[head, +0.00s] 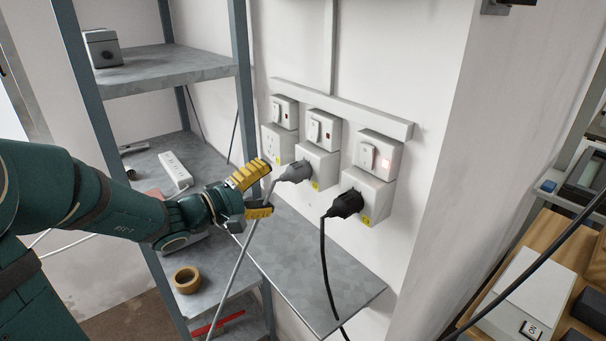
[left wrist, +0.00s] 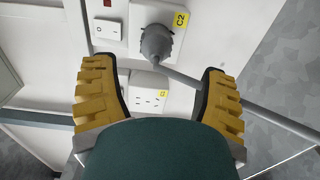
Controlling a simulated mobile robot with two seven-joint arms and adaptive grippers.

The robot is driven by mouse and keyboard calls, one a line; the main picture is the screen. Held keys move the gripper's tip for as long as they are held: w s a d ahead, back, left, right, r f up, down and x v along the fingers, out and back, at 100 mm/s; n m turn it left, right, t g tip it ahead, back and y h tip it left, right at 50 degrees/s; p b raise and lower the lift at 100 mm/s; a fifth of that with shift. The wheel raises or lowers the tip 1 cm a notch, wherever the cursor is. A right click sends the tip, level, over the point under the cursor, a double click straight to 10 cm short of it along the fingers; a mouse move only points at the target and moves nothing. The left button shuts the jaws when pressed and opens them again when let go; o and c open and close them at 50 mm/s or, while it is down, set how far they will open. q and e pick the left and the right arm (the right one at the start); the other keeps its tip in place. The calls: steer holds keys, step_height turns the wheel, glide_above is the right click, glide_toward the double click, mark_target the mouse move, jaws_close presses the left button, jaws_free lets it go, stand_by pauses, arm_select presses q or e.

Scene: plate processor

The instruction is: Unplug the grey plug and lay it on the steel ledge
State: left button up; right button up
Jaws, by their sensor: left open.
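The grey plug (head: 297,172) sits in the middle wall socket (head: 317,167), its grey cable hanging down to the left past my gripper. In the left wrist view the plug (left wrist: 157,42) is in a socket labelled C2, ahead of the space between my fingers. My left gripper (head: 268,188) is open with yellow fingers, just left of the plug and apart from it. Its fingers (left wrist: 157,72) show on either side in the left wrist view, with the cable running toward the right finger. The steel ledge (head: 312,275) lies below the sockets, its visible surface bare. My right gripper is not in view.
A black plug (head: 347,204) with a black cable is in the right socket, under a lit red switch. The left socket (head: 278,143) is empty. Metal shelving (head: 165,68) stands left, with tape (head: 187,280) and a white power strip (head: 174,169). A wooden bench is at right.

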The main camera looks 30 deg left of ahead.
mark_target(283, 178)
arm_select(q)
steer(key=shift+a+r, duration=0.1)
steer(key=shift+r, duration=0.15)
steer(key=shift+w+d, duration=0.25)
steer(key=shift+w, duration=0.35)
steer(key=p+x, duration=0.1)
steer(key=x, duration=0.2)
steer(key=shift+w, duration=0.1)
steer(key=b+x, duration=0.1)
steer(key=x, duration=0.2)
steer(key=shift+f+b, duration=0.15)
steer(key=shift+b, duration=0.25)
steer(key=shift+w+d+b, duration=0.25)
steer(key=shift+w+b, duration=0.1)
steer(key=shift+w, duration=0.3)
